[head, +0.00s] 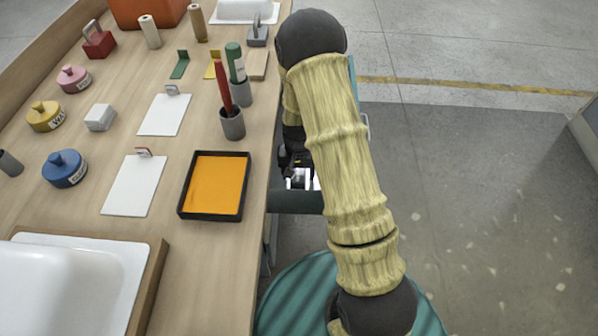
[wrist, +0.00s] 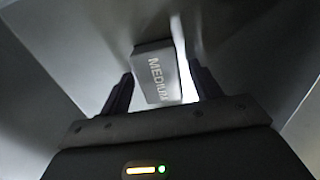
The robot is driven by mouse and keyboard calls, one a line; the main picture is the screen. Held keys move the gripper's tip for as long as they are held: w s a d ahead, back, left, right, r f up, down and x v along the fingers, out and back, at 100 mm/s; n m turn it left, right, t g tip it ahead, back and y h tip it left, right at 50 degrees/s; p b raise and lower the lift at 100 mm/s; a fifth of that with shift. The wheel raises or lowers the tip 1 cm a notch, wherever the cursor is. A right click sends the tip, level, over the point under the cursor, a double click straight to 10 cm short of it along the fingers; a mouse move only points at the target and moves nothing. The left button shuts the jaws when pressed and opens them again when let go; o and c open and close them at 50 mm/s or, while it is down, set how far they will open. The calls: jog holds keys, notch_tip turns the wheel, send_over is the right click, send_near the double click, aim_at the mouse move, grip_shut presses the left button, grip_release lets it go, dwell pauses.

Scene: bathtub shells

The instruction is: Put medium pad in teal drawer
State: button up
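The medium pad (wrist: 156,72) is a dark grey block with "MEDIUM" in pale letters, seen in the wrist view. It lies between and just beyond the fingertips of my gripper (wrist: 161,80), slightly tilted in the picture. The two dark fingers are spread, with a clear gap between the right finger and the pad; the left finger is close to its edge. Grey walls rise on both sides, like the inside of a drawer or compartment; no teal shows there. In the head view my arm reaches down beside the bench edge, and the gripper and any drawer are mostly hidden.
The bench (head: 200,290) holds a black tray with an orange inside (head: 215,185), white boards (head: 134,186), a grey cup with a red tool (head: 232,124), several lidded pots and a white tub shell (head: 70,290). The floor right of my arm is clear.

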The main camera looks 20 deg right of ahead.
aim_at(299, 170)
jog(key=shift+f+b, duration=0.15)
jog(key=shift+b, duration=0.3)
jog(key=r+p, duration=0.1)
jog(key=r, duration=0.4)
jog(key=r+p, duration=0.1)
jog(key=r, duration=0.1)
jog(key=shift+w+d+r+p, duration=0.25)
jog(key=shift+w+r+p, duration=0.05)
jog(key=shift+r, duration=0.05)
jog(key=shift+w, duration=0.15)
